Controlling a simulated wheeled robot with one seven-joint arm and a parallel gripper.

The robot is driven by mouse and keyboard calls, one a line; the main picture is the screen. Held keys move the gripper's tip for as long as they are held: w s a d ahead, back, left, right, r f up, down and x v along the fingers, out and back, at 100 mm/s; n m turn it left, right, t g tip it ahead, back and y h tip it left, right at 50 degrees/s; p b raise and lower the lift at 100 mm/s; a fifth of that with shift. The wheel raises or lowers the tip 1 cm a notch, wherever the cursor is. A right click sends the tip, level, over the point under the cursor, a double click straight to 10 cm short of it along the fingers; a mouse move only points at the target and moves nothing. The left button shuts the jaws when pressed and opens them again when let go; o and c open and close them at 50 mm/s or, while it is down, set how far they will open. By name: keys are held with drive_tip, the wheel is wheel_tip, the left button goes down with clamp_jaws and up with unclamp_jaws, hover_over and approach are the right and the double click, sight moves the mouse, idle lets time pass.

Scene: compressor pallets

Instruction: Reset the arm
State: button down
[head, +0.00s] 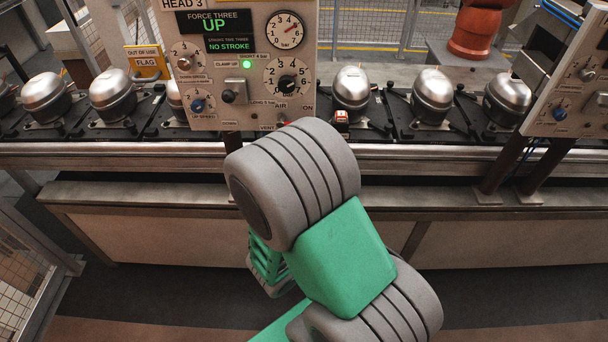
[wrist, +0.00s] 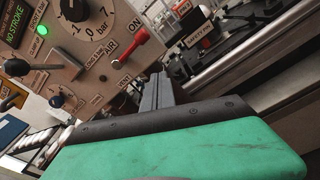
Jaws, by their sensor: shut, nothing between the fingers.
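My arm, in green and grey, fills the middle of the head view in front of the conveyor. My gripper shows in the wrist view (wrist: 158,88) with its dark fingers together and nothing held between them. In the head view the arm hides the fingertips. The control panel (head: 240,65) stands just beyond the arm, with "FORCE THREE UP" and "NO STROKE" on its green-lit displays. In the wrist view, a red lever (wrist: 130,50) by the "AIR" and "ON" labels is close beyond the fingers, with a gap visible between them.
Several silver compressors (head: 431,92) stand on dark pallets along the conveyor. Its metal front rail (head: 440,158) runs across the view. A second panel (head: 572,85) is at the right. A mesh fence (head: 25,260) stands at the lower left. The dark floor (head: 170,295) left of the arm is clear.

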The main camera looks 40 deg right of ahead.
drive_tip(key=v, duration=0.2)
drive_tip(key=shift+s+a+r, duration=0.1)
drive_tip(key=shift+s+a, duration=0.05)
drive_tip(key=shift+s, duration=0.1)
